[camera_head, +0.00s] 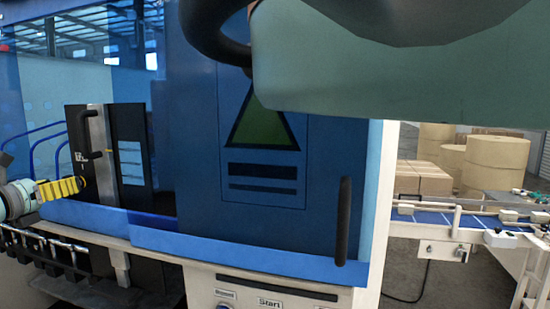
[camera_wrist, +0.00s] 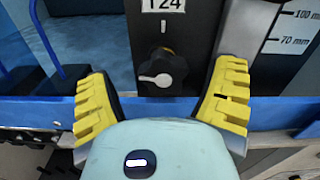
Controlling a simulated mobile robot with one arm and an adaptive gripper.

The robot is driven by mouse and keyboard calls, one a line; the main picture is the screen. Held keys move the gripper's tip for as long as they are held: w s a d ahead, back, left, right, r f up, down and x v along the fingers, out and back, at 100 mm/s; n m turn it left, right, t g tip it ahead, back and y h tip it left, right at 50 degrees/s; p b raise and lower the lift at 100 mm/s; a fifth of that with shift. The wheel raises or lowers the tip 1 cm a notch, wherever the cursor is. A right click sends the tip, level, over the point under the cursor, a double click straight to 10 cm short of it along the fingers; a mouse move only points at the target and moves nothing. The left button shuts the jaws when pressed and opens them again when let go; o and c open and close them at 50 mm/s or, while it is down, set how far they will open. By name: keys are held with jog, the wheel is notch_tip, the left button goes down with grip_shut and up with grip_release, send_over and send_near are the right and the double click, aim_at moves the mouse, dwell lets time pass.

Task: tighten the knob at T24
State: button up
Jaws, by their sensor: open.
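The T24 knob (camera_wrist: 162,72) is a black lobed knob with a white pointer and a small yellow mark, on a dark panel in the wrist view. The pointer's rounded end is at the right and its tip points left. The label T24 (camera_wrist: 163,5) is right above it, cut by the top edge. My gripper (camera_wrist: 160,85) is open, its yellow ridged fingers on either side of the knob, with visible gaps and nothing held. In the head view my gripper (camera_head: 78,186) is at the far left, before the dark panel (camera_head: 120,150); the knob is not clear there.
A scale plate (camera_wrist: 285,35) with 70 mm and 100 mm marks stands right of the knob. Blue rails (camera_wrist: 45,40) are at its left. In the head view a blue door (camera_head: 270,170) with a black handle (camera_head: 343,220) fills the middle. A conveyor (camera_head: 450,219) is at the right.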

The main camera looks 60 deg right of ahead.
jog(key=shift+s+x, duration=0.2)
jog(key=shift+x, duration=0.85)
jog(key=shift+d+f, duration=0.1)
jog(key=c, duration=1.3)
jog(key=shift+o, duration=0.2)
